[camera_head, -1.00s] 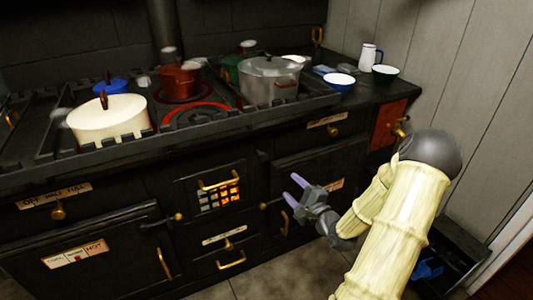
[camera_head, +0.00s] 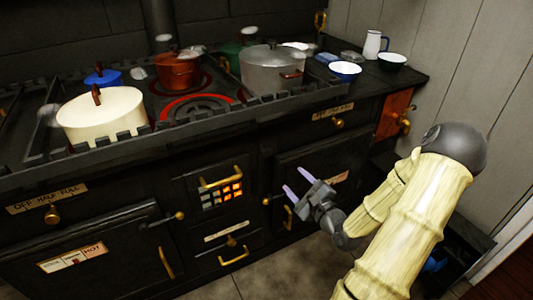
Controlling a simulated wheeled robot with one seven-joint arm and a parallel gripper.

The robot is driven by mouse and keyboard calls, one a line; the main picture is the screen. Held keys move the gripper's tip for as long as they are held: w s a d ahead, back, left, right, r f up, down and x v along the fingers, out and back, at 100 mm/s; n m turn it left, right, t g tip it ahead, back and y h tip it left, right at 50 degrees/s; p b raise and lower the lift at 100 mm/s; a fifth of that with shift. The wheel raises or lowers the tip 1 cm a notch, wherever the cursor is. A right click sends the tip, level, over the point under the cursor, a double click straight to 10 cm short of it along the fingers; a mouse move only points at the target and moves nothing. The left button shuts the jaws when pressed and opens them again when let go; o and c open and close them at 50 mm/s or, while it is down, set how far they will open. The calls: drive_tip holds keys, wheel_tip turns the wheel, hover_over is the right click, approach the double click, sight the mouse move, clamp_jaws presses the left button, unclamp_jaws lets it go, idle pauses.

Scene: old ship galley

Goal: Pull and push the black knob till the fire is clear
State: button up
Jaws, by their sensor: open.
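The fire shows as orange glowing squares behind a grate (camera_head: 222,195) in the front of the black stove. The squares at its left look paler. A brass handle (camera_head: 221,178) crosses the grate's top. Below, a small knob (camera_head: 231,241) sits between a pale label (camera_head: 226,231) and a lower brass handle (camera_head: 233,257); it is too small to tell whether it is black. My gripper (camera_head: 297,183) is open and empty, right of the grate in the picture, in front of a stove door. Its two pale purple fingers point up and left, apart from the grate and the small knob.
A cream pot (camera_head: 101,120), a red pot (camera_head: 178,71) and a grey pot (camera_head: 271,71) stand on the stove top behind a raised rail. A brass knob (camera_head: 179,216) juts out left of the grate. Floor shows below the stove.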

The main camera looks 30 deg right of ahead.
sight(268, 154)
drive_tip(key=w+b, duration=0.1)
drive_tip(key=w, duration=0.4)
drive_tip(key=w+a+b, duration=0.1)
drive_tip(key=w, duration=0.5)
drive_tip(key=w+a+b, duration=0.1)
drive_tip(key=w, duration=0.4)
drive_tip(key=shift+w, duration=0.35)
drive_tip(key=shift+c, duration=0.2)
